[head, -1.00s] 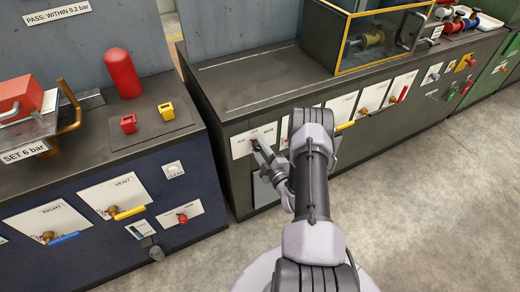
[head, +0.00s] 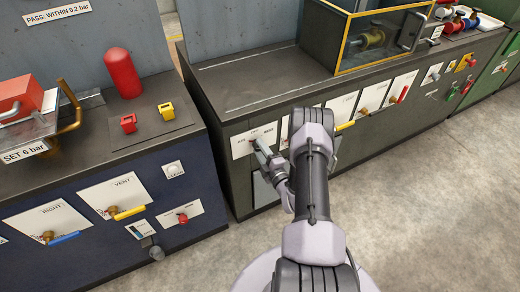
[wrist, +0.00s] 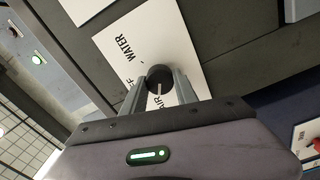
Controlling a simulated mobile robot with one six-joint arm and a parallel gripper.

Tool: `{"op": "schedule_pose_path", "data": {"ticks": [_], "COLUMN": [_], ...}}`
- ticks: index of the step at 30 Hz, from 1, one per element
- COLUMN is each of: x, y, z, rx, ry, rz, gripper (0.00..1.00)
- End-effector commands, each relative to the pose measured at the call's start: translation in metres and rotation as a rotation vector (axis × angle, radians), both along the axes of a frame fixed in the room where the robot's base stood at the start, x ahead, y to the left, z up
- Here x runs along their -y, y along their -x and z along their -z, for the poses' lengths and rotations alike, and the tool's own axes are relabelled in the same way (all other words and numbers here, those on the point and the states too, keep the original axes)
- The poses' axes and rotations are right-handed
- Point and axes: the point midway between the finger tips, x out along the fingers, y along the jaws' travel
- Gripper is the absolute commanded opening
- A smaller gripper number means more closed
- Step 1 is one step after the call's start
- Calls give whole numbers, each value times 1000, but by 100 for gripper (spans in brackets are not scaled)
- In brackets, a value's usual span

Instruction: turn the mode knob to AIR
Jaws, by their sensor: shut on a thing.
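The mode knob (wrist: 160,75) is round and black with a white pointer line. It sits on a white plate (wrist: 185,60) marked WATER, OFF and AIR; OFF is partly covered by a finger. In the wrist view the pointer line points down at the AIR label (wrist: 162,103). My gripper (wrist: 160,80) is shut on the knob, one finger on each side. In the head view the plate (head: 239,151) is on the front of the dark grey cabinet, and my gripper (head: 261,147) reaches it from the right, hiding most of the knob.
A yellow-handled valve (head: 345,126) is on the same cabinet front, right of my arm. The blue cabinet (head: 95,255) stands to the left with a yellow VENT handle (head: 129,213) and a red knob (head: 182,218). The floor in front is clear.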

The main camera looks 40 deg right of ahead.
Motion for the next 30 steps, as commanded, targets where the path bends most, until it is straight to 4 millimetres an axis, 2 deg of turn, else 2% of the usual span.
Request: {"op": "schedule_pose_path", "data": {"ticks": [2,3,5,6,14,17,20,30], "x": [0,0,0,0,0,-1,-6,-30], "y": [1,1,1,1,1,8,28,134], "z": [1,1,1,1,0,0,-2,-3], "rx": [-2,-2,-2,-2,-1,-2,-4,-2], "ry": [-2,-2,-2,-2,-1,-3,-5,-6], "rz": [2,2,1,1,1,2,4,8], "gripper": [0,43,55,57,57,57,57,57]}}
